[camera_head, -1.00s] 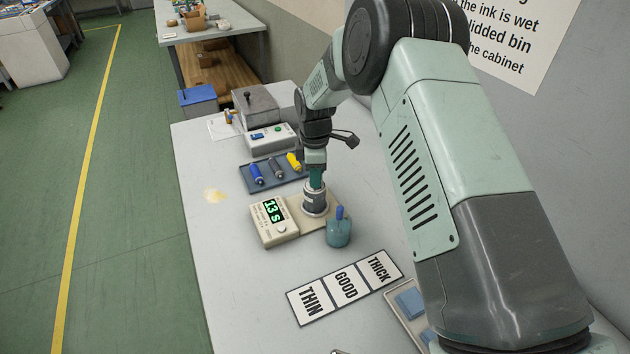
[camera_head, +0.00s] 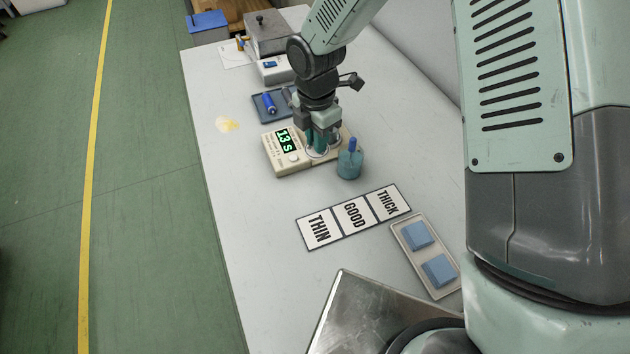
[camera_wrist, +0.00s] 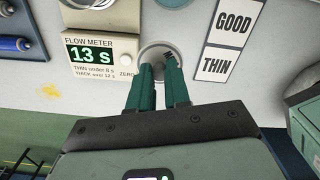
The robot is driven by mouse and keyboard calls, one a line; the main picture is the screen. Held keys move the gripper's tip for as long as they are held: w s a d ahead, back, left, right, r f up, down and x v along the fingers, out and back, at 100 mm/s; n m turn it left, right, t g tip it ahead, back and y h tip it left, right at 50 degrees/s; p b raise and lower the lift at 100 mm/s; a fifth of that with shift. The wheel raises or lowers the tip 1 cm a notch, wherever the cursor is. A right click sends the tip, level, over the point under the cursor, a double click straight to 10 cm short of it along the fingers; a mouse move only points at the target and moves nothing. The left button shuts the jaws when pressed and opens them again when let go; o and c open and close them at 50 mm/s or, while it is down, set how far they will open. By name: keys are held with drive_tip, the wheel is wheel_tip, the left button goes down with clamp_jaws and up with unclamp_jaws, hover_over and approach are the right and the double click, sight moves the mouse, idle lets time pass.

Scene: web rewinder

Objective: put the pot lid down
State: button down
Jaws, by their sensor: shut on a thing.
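In the wrist view my gripper (camera_wrist: 164,72) has its two green fingers closed at a small, round grey disc (camera_wrist: 158,47), which looks like the pot lid. The fingertips cover part of it, and I cannot tell whether it touches the table. In the head view my gripper (camera_head: 322,148) points down beside the flow meter, with a pale round rim (camera_head: 324,155) at its tips. A teal pot (camera_head: 350,165) with a blue piece standing up from its top stands just right of the gripper.
The flow meter (camera_head: 286,152) reads 13 s. The THIN/GOOD/THICK card (camera_head: 352,216) lies in front. A tray (camera_head: 438,293) with blue blocks is at right. A dark tray (camera_head: 262,109) with blue rollers is behind. The left table edge is fairly clear.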

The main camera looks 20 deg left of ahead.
sight(314, 157)
drive_tip(key=shift+s+d+f+n, duration=0.1)
drive_tip(key=shift+s+f+n, duration=0.15)
drive_tip(key=shift+s+f, duration=0.25)
drive_tip(key=shift+s+d+f+n, duration=0.1)
drive_tip(key=shift+s+f+n, duration=0.15)
drive_tip(key=shift+s, duration=0.3)
wheel_tip(314, 157, down, 4)
drive_tip(key=shift+f, duration=2.55)
drive_tip(key=shift+f, duration=0.1)
drive_tip(key=c, duration=1.1)
unclamp_jaws()
